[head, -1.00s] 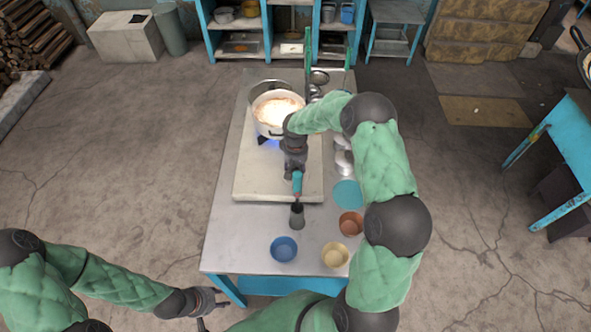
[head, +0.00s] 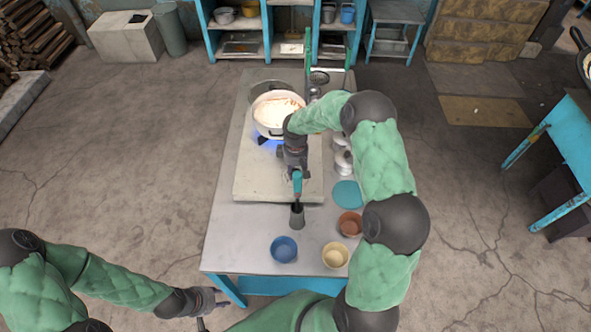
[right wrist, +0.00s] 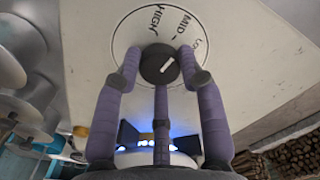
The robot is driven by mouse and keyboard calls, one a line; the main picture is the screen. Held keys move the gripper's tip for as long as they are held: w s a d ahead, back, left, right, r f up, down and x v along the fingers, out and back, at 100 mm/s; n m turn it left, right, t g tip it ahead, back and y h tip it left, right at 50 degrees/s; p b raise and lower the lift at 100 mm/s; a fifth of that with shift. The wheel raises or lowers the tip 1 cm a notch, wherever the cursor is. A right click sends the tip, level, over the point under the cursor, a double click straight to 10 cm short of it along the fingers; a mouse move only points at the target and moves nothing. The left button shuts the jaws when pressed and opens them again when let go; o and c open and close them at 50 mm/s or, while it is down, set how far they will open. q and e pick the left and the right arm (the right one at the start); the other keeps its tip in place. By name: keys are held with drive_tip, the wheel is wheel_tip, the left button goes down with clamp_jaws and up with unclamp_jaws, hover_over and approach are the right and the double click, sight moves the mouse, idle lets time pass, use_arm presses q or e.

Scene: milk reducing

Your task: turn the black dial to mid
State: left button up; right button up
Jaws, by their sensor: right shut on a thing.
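The black dial (right wrist: 152,65) shows in the right wrist view on a pale panel marked HIGH, MID and LOW. Its white mark points up and right, between MID and LOW, seemingly nearer MID. My right gripper (right wrist: 162,82) is shut on the dial, its purple fingers around it. In the head view the right gripper (head: 295,172) is at the front of the stove slab (head: 255,185), and the dial is hidden. A white pot (head: 270,122) with pale contents stands over a blue flame at the back. My left gripper (head: 213,308) is open and empty, low left of the table.
Blue (head: 284,249), yellow (head: 335,256) and brown (head: 350,224) bowls and a teal disc (head: 348,194) lie nearby. The table's left front is clear.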

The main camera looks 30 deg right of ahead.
idle(0.3)
drive_tip(key=o, duration=1.2)
drive_tip(key=shift+c, duration=0.2)
wheel_tip(320, 180, up, 12)
